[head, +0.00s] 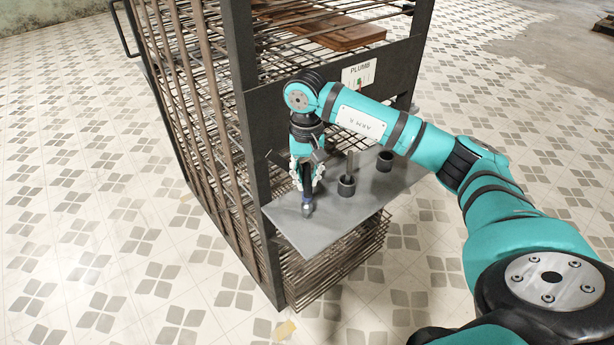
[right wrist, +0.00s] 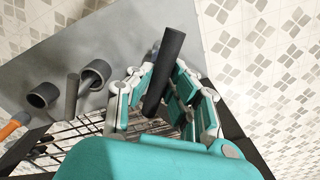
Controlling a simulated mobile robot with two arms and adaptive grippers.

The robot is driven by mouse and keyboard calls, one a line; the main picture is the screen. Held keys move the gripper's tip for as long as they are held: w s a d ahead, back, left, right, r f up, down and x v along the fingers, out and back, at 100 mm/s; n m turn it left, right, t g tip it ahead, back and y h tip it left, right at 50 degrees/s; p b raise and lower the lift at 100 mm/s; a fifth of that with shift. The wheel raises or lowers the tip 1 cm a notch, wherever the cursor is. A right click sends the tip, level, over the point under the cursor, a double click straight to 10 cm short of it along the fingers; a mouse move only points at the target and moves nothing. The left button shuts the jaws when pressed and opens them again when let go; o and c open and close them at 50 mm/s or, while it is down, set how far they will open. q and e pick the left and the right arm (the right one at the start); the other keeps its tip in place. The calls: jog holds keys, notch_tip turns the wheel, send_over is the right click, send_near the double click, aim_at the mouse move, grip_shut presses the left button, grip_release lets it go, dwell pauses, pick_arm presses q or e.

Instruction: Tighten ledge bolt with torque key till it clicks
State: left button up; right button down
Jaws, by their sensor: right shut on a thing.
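My right gripper (head: 306,178) is shut on the torque key, which stands about upright over the near left part of the ledge. The key's lower end (head: 307,208) is grey below a blue band and reaches the ledge plate or just above it. In the right wrist view the key's dark handle (right wrist: 163,72) stands between the teal fingers (right wrist: 162,92). The grey ledge (head: 320,232) sticks out from the rack's front. I cannot make out the bolt; the key's end may hide it. My left gripper is not in view.
Two dark cups (head: 346,186) (head: 385,161) and an upright grey rod (head: 350,164) stand on the ledge, right of the key. An orange handle (right wrist: 12,128) shows in the right wrist view. The dark rack (head: 240,110) carries a "PLUMB" sign (head: 358,76). Tiled floor lies open around.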

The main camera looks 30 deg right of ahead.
jog(key=shift+f+b, duration=0.9)
jog(key=shift+f, duration=0.15)
jog(key=c, duration=2)
grip_release()
grip_shut()
jog(key=m, duration=1)
jog(key=shift+m, duration=0.3)
jog(key=shift+m, duration=0.5)
jog(key=shift+b, duration=0.3)
jog(key=shift+n, duration=0.5)
